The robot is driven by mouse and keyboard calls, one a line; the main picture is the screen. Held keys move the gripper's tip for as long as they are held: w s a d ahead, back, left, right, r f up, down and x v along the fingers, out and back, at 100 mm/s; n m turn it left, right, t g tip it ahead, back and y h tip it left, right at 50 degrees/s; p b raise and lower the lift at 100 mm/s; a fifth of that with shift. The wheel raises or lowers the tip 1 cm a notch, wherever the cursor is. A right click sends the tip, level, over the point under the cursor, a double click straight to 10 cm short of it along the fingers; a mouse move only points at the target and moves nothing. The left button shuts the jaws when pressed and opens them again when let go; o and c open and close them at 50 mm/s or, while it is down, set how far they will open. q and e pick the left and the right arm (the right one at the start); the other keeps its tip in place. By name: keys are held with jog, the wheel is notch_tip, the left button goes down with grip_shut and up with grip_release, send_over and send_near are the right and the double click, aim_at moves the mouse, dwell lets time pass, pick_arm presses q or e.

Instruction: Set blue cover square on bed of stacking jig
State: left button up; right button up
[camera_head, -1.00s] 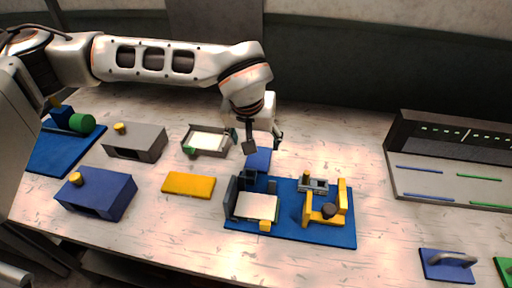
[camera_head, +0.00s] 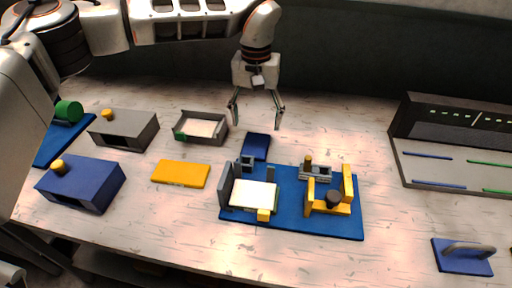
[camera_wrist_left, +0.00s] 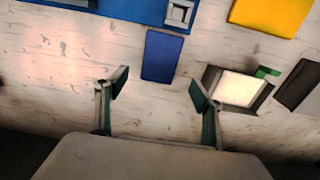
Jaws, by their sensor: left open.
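The blue cover (camera_head: 256,147) is a flat dark blue rectangle lying on the table, just behind the stacking jig's blue base (camera_head: 290,222). It also shows in the left wrist view (camera_wrist_left: 162,56). The jig's bed, at the left of the base, holds a cream sheet (camera_head: 252,194) between grey walls, with a yellow block (camera_head: 264,215) at its front. My left gripper (camera_head: 256,122) is open and empty, above the table and behind the cover. In the left wrist view its spread fingers (camera_wrist_left: 160,88) are apart from the cover, which lies beyond them. My right gripper is not seen.
A grey tray with a pale sheet (camera_head: 224,134) and a yellow plate (camera_head: 181,173) lie left of the cover. A yellow clamp-like fixture (camera_head: 347,191) stands on the base's right. Grey and blue boxes (camera_head: 88,188) stand farther left.

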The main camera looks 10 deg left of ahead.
aim_at(257, 140)
pick_arm(q)
notch_tip(257, 140, down, 6)
jog(key=shift+w+d+f, duration=0.1)
jog(key=shift+f, duration=0.05)
jog(key=c, duration=1.3)
